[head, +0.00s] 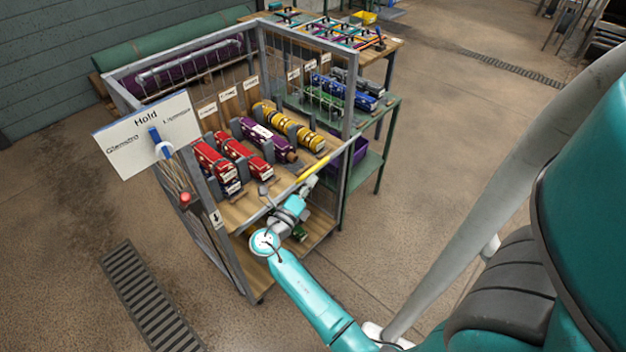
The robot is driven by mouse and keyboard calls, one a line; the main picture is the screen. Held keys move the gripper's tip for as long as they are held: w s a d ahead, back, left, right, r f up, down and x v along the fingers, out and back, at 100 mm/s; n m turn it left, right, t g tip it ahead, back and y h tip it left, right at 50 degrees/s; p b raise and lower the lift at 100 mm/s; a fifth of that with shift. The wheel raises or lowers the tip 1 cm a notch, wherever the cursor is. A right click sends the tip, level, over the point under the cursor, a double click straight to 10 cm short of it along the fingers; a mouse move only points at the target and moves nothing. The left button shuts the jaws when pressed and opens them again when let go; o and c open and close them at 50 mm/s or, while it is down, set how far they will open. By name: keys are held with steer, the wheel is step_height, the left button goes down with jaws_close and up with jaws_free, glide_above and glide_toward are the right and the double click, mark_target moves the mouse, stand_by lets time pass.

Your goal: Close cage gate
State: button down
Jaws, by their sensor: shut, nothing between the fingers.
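I cannot tell for sure which mesh panel is the gate; a narrow mesh panel (345,175) stands upright at the near right corner. A yellow bar (313,166) slants near that corner, just beyond my gripper. My gripper (309,183) is shut and holds nothing, in front of the shelf. I cannot tell whether it touches the bar. A red knob (185,198) is on the left side.
A white "Hold" sign (148,135) hangs at the cage's near left. A green table (385,125) with rolls stands close to the cage's right. A floor grate (150,298) lies at the lower left. The floor (460,130) to the right is clear.

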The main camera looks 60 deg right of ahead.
steer(key=a, duration=0.7)
steer(key=shift+a+f, duration=0.25)
steer(key=shift+f, duration=0.1)
steer(key=c, duration=1.2)
jaws_free()
steer(key=shift+a, duration=0.25)
steer(key=m, duration=0.2)
steer(key=s+m+y, duration=0.1)
steer(key=m, duration=0.1)
steer(key=d+m, duration=0.1)
steer(key=m, duration=0.1)
steer(key=shift+s, duration=0.35)
steer(key=s+d+f+m+y, duration=0.1)
steer(key=d+m, duration=0.2)
steer(key=m, duration=0.2)
steer(key=d+m+y, duration=0.1)
steer(key=d+m, duration=0.3)
steer(key=m, duration=0.1)
steer(key=s+d+f+m+t+y, duration=0.1)
steer(key=d+m, duration=0.3)
steer(key=m, duration=0.1)
steer(key=shift+s+f+m, duration=0.3)
steer(key=shift+s, duration=0.05)
